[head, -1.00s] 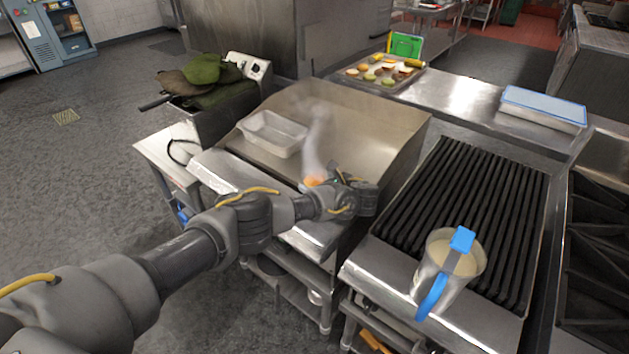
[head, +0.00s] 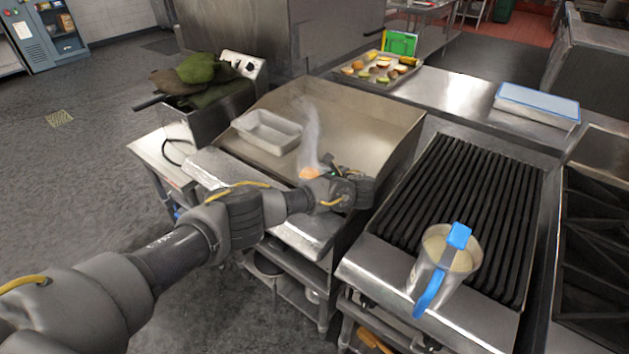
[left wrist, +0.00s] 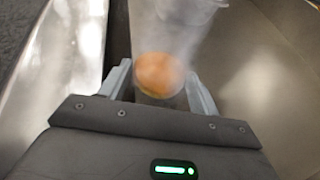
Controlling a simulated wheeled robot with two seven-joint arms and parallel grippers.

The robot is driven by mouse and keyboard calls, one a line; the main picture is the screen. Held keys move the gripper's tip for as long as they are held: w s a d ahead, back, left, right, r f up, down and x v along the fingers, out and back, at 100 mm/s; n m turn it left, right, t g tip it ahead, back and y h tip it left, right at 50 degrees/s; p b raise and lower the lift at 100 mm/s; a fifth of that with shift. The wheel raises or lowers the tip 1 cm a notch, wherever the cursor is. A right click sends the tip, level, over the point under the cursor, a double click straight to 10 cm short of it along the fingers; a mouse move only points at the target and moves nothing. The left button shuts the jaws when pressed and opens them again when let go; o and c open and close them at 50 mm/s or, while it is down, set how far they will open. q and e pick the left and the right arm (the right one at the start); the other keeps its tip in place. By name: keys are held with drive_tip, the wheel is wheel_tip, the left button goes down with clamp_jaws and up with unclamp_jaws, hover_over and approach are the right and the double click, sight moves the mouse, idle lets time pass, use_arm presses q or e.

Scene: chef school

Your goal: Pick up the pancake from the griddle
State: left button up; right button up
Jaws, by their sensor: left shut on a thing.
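The pancake (head: 309,173) is a small round orange-brown disc at the front of the griddle (head: 350,130), with steam rising from it. In the left wrist view the pancake (left wrist: 158,74) lies between the two fingers of my left gripper (left wrist: 160,88). The gripper is shut on it. In the head view my left gripper (head: 322,172) is low over the front of the griddle, and the wrist hides part of it. I cannot tell whether the pancake is clear of the griddle surface. My right gripper is not in view.
A metal pan (head: 268,131) sits on the griddle behind the pancake. To the right is a ribbed grill (head: 470,200) with a blue-handled pitcher (head: 445,262) at its front. A tray of food (head: 350,80) is at the back. Green mitts (head: 200,75) lie at the left.

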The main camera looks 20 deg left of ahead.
use_arm(q)
drive_tip(key=s+d+r+p, duration=0.2)
drive_tip(key=s+r+p, duration=0.9)
drive_tip(key=p, duration=0.7)
drive_tip(key=s, duration=0.3)
drive_tip(key=shift+r, duration=0.15)
